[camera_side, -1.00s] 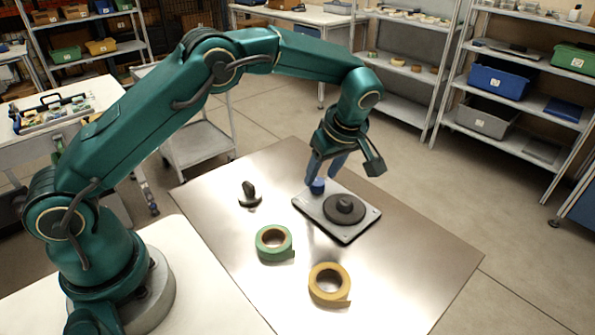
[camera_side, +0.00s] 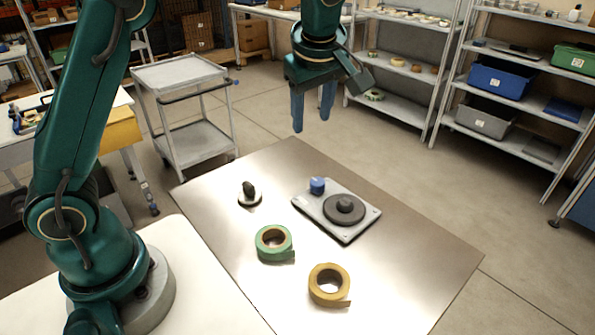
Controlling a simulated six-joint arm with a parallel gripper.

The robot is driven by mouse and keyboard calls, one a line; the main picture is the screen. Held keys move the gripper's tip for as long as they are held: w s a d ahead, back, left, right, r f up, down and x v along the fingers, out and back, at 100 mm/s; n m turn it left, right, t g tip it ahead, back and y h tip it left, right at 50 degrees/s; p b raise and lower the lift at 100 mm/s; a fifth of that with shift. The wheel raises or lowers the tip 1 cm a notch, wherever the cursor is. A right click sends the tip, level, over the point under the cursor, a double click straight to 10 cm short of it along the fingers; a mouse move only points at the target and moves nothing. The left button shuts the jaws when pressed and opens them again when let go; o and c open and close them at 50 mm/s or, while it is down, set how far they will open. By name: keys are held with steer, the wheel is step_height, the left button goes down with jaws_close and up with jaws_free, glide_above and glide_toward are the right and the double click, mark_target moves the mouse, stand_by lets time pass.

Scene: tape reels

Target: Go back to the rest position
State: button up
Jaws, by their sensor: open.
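My gripper (camera_side: 312,118) is open and empty, fingers pointing down, high above the back edge of the metal table (camera_side: 400,275). It is well clear of everything on the table. Below it lies a grey plate (camera_side: 319,215) with a dark round hub (camera_side: 344,209) and a small blue knob (camera_side: 317,185) at its back left corner. A green tape reel (camera_side: 272,252) and a yellow tape reel (camera_side: 320,299) lie on the table in front of the plate. No tape reel is on the hub.
A small dark-handled piece on a pale round base (camera_side: 249,193) stands left of the plate. A grey trolley (camera_side: 180,72) stands behind the table. Shelves with bins (camera_side: 500,80) are at the back right. The table's right side is clear.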

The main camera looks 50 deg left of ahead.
steer(key=s+r+m+t+h, duration=0.2)
steer(key=s+r+m, duration=0.35)
steer(key=s, duration=0.75)
steer(key=s+d+f+m+h, duration=0.1)
steer(key=s+d+f+m, duration=0.1)
steer(key=s+f+m, duration=0.4)
steer(key=s+m, duration=0.1)
steer(key=m, duration=0.3)
steer(key=shift+f+t+h, duration=0.3)
steer(key=shift+f+t, duration=0.1)
